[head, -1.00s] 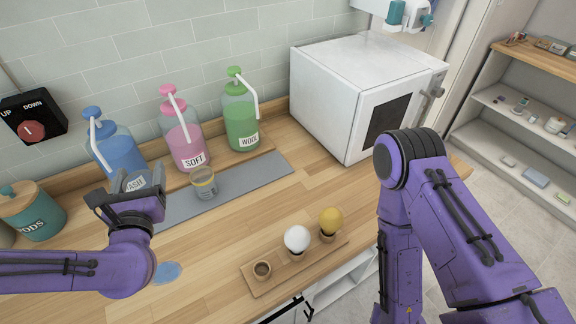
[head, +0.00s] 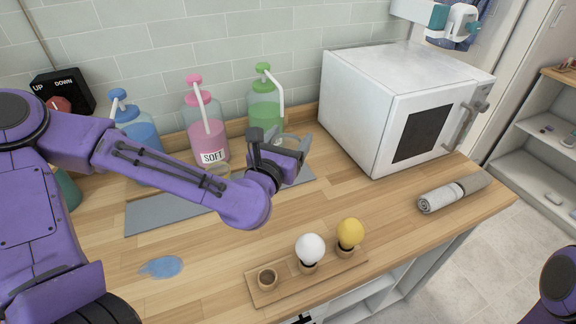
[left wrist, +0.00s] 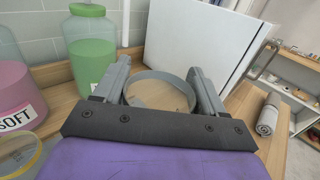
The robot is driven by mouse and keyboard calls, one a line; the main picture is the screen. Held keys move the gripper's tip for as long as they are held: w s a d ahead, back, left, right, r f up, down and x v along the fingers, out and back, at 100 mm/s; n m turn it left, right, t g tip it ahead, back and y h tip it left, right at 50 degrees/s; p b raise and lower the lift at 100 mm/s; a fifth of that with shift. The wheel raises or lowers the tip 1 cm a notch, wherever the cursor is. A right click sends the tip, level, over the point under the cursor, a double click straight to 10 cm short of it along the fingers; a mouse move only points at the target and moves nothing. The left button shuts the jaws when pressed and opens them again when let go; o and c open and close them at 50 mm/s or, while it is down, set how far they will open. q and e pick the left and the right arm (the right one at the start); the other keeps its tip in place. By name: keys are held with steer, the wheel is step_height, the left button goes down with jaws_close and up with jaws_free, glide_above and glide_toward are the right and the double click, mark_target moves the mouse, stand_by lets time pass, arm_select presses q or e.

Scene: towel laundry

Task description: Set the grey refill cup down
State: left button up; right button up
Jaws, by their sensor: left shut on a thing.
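My left gripper (head: 290,146) is above the counter, in front of the green bottle and left of the white oven. It is shut on the grey refill cup (left wrist: 160,76), whose round rim shows between the two fingers in the left wrist view. In the head view the cup is mostly hidden by the gripper. I cannot tell how far its base is above the counter. My right gripper is not in view; only part of my right arm shows at the lower right.
Pink (head: 205,135) and green (head: 264,105) pump bottles stand behind a grey mat (head: 160,216). A yellow-banded cup (left wrist: 18,155) sits near the pink bottle. A wooden tray (head: 262,296) holds white and yellow balls. A blue puddle (head: 162,267), rolled grey towel (head: 440,198) and white oven (head: 365,115) flank bare counter.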

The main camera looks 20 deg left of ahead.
arm_select(q)
steer(key=shift+w+a+f+p, duration=0.15)
steer(key=shift+w+a+p, duration=0.25)
steer(key=shift+w+p, duration=0.3)
steer(key=shift+w+a+f+p, duration=0.55)
steer(key=shift+w+a+f, duration=0.3)
steer(key=shift+w+f, duration=0.9)
steer(key=shift+w+a+f+p, duration=0.55)
steer(key=shift+w+a+f, duration=0.55)
steer(key=shift+f, duration=1.1)
steer(key=shift+w+a+f+p, duration=0.6)
steer(key=shift+w+f, duration=1.05)
steer(key=shift+f, duration=0.3)
steer(key=shift+f+b, duration=0.2)
steer(key=shift+b, duration=0.2)
steer(key=o, duration=1.1)
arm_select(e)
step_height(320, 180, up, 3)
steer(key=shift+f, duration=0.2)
arm_select(q)
steer(key=shift+r, duration=0.1)
